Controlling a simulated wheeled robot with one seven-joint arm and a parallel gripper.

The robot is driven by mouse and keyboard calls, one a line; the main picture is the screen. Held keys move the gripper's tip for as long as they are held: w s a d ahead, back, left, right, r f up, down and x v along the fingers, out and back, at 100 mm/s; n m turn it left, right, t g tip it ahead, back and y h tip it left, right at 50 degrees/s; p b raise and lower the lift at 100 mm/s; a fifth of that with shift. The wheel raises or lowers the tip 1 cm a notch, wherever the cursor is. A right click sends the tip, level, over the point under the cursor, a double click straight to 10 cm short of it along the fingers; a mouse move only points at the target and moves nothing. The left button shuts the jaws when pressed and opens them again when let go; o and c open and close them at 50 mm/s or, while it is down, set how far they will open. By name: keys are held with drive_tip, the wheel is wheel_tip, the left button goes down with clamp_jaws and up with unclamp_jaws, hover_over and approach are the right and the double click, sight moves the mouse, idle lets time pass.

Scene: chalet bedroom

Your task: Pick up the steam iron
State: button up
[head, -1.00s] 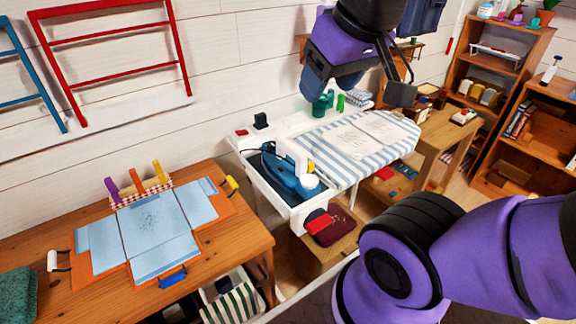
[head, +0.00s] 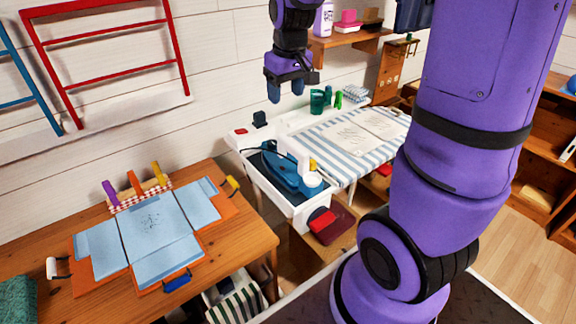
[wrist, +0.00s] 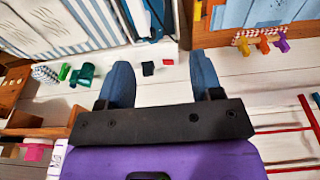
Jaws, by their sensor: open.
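The steam iron (head: 287,172) is blue with a white part. It lies in the dark tray at the left end of the white ironing board unit (head: 255,172). My gripper (head: 287,97) is in the air above and behind the iron, near the wall, with its blue fingers pointing down. The fingers are apart and nothing is between them. In the wrist view my gripper (wrist: 160,75) shows two spread blue fingers, and part of the iron (wrist: 147,20) shows at the top edge, beyond the fingertips.
A striped board cover (head: 345,150) with papers extends right of the iron. A green cup (head: 318,101) and bottles stand behind it. A wooden table (head: 245,235) with a blue folding board (head: 160,235) is at left. A shelf (head: 345,40) hangs on the wall behind.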

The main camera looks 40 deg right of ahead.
drive_tip(key=g, duration=0.2)
hover_over(289, 140)
drive_tip(key=f, duration=0.7)
drive_tip(key=a+f, duration=0.1)
drive_tip(key=f, duration=0.3)
drive_tip(key=shift+s+f, duration=0.1)
drive_tip(key=shift+f, duration=0.25)
wheel_tip(289, 140, down, 5)
drive_tip(key=shift+d+f, duration=0.1)
drive_tip(key=shift+f, duration=0.1)
drive_tip(key=shift+d+f, duration=0.2)
drive_tip(key=shift+f, duration=1.1)
drive_tip(key=shift+d+f, duration=0.2)
drive_tip(key=shift+f, duration=1.1)
clamp_jaws()
